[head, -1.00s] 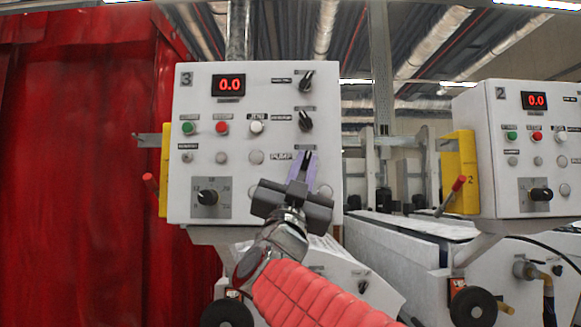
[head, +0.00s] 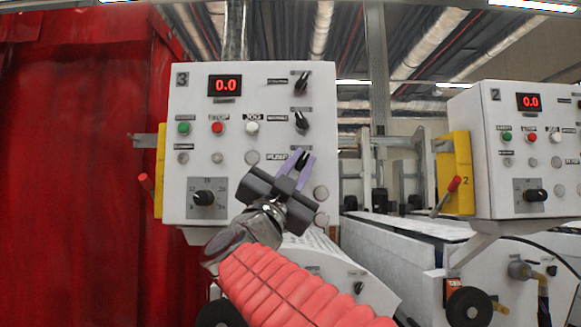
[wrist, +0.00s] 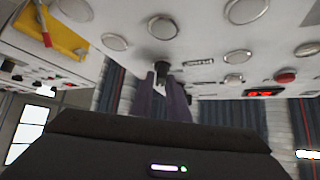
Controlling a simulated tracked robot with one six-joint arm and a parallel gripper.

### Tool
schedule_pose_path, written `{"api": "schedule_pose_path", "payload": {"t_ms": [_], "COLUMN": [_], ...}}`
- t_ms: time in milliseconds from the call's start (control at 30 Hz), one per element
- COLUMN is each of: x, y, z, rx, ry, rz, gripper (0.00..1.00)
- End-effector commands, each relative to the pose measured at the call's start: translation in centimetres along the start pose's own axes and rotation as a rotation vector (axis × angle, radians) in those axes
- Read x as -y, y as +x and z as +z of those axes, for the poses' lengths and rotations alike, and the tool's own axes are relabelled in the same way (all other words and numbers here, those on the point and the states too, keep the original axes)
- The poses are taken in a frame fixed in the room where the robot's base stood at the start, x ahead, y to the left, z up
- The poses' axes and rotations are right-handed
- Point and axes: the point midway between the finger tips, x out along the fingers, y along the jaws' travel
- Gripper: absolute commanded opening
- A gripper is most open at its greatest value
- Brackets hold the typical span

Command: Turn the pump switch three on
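Panel three (head: 185,130), a white box marked 3, stands centre-left in the head view. Its pump switch (head: 302,160) is a small black rotary knob to the right of the PUMP label, below two similar knobs. Its handle leans toward the upper right. My gripper (head: 301,164) has its two purple fingers around the knob, one on each side, and looks shut on it. In the wrist view the black knob (wrist: 161,67) shows between the fingertips. The dark gripper body hides part of the panel below the switch.
Two black knobs (head: 302,120) (head: 302,82) sit above the switch, and round grey buttons (head: 320,192) sit at its lower right. A yellow bracket with a red-tipped lever (head: 455,175) and panel two (head: 485,165) stand to the right. A red curtain (head: 70,170) hangs at left.

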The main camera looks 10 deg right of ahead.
Motion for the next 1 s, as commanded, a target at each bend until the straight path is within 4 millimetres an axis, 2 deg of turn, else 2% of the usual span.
{"api": "schedule_pose_path", "payload": {"t_ms": [200, 567, 767, 1000], "x": [0.0, 0.0, 0.1, 0.1], "y": [-0.1, -0.5, -2.4, -6.4], "z": [0.1, 0.2, 0.3, 0.3], "rx": [0.003, 0.005, 0.007, 0.007], "ry": [-0.002, -0.002, -0.002, -0.001], "rz": [0.0, -0.001, -0.002, -0.003], "gripper": [0.3, 0.3, 0.3, 0.3]}}
